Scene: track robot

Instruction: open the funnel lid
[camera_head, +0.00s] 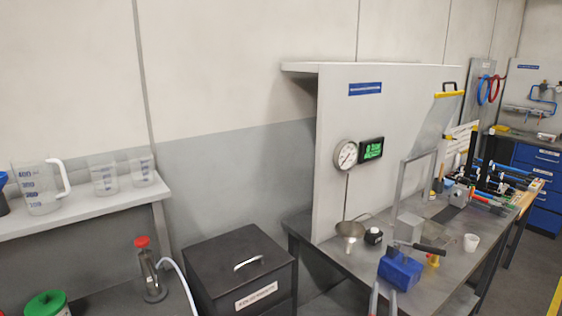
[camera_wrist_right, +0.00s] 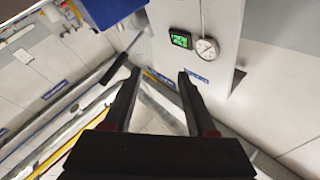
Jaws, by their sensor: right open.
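A small grey metal funnel (camera_head: 349,231) stands on the grey workbench (camera_head: 345,262) near its left end, below the gauge. I cannot make out a separate lid on it at this size. My right gripper (camera_head: 384,298) shows only as two prongs at the bottom edge of the head view, in front of the blue device and apart from the funnel. In the right wrist view its two dark fingers (camera_wrist_right: 157,88) are spread with nothing between them. The funnel is not clear in the wrist view. My left gripper is not in view.
A blue device (camera_head: 399,270) with a black lever stands near the bench's front edge. A black knob-like item (camera_head: 374,236) sits beside the funnel. The gauge (camera_head: 345,155) hangs on the panel. A black box (camera_head: 240,268) stands left of the bench.

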